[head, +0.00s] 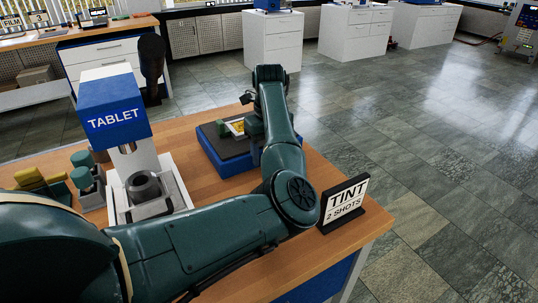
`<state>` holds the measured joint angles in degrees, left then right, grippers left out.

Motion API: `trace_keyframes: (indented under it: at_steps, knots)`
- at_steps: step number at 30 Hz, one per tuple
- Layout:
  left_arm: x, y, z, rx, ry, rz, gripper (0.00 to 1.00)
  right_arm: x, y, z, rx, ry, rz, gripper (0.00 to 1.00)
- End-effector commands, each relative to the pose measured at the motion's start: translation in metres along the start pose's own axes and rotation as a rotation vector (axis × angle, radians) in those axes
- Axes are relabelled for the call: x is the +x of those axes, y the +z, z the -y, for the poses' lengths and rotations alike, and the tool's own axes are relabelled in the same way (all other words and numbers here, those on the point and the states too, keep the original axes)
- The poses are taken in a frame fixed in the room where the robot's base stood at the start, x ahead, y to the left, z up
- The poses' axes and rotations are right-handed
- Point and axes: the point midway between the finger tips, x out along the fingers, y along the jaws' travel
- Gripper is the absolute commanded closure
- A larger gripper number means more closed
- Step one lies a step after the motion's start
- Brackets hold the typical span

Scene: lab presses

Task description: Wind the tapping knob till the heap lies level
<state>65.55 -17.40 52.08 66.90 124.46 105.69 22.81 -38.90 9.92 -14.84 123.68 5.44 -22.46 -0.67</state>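A low dark unit with a blue base (228,163) stands on the wooden bench, right of the tablet press. A small pale-framed piece with yellow in it (237,127) sits on top, with green blocks beside it. I cannot tell whether the yellow is the heap. No tapping knob can be made out; my arm covers the unit's right side. My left arm comes in from the lower left, bends near the bench's right end and reaches back over the unit. Its gripper is mostly hidden behind the arm, so its fingers cannot be made out. My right gripper is not in view.
A blue and white press marked TABLET (115,118) stands left of the unit, with a dark round cup (144,186) at its foot. A TINT 2 SHOTS sign (344,203) stands near the bench's right edge. Open floor lies beyond.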

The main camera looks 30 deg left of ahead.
Motion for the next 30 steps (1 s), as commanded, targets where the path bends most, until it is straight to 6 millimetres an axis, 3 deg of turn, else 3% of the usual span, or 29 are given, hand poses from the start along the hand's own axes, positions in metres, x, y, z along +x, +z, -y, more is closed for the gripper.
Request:
trace_keyframes:
  at_steps: [6,14,30]
  knots:
    - [0.016,0.000,0.000,-0.001,0.000,0.001,0.41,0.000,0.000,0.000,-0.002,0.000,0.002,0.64]
    - [0.017,0.000,0.000,-0.001,0.000,0.001,0.41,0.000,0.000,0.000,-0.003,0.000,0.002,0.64]
    - [0.017,0.000,0.000,-0.001,0.000,0.001,0.84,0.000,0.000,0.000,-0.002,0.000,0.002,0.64]
